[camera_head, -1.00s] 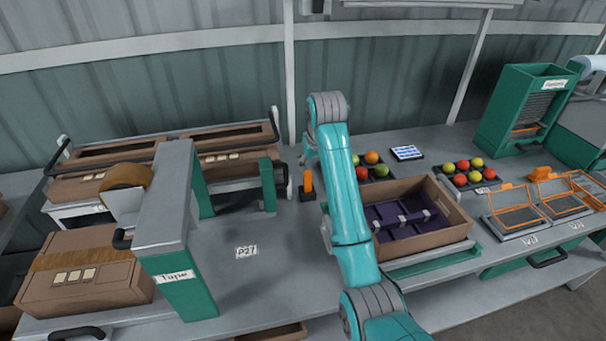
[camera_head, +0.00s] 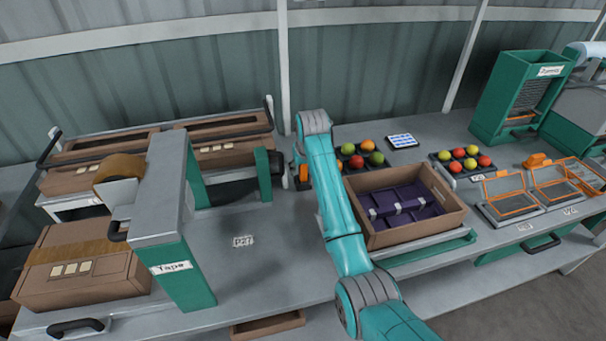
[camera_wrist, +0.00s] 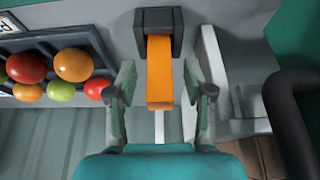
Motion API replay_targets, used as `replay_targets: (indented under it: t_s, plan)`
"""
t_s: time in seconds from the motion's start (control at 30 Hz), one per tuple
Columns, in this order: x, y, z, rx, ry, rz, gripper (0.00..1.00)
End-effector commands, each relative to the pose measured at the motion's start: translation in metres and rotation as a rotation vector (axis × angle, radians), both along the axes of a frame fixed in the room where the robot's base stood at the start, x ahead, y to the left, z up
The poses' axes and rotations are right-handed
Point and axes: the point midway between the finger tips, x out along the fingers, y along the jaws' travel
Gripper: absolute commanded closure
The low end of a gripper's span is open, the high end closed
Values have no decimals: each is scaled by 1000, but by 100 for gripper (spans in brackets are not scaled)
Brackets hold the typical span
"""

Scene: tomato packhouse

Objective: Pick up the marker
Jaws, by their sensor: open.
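The marker (camera_wrist: 160,72) is an orange bar with a dark grey block at its upper end in the wrist view. It lies between the two open fingers of my gripper (camera_wrist: 160,100), with a gap on each side. In the head view a small orange part of the marker (camera_head: 303,173) shows just left of my arm's far end, beside the green tape stand. My gripper is mostly hidden behind my arm there.
A tomato tray (camera_wrist: 57,42) sits left of the marker in the wrist view. The tape dispenser (camera_head: 165,195) stands left on the bench. A cardboard box (camera_head: 445,218) with purple dividers stands right of my arm. The bench around label P27 (camera_head: 243,241) is clear.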

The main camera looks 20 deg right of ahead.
Motion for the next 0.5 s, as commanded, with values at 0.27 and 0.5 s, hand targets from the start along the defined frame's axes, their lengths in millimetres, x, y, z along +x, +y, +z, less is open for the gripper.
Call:
replay_targets:
  t_s: [0.27, 0.5]
  plan:
    - [1, 0, -3, 0, -1, 0, 48]
    - [1, 0, -3, 0, -1, 0, 100]
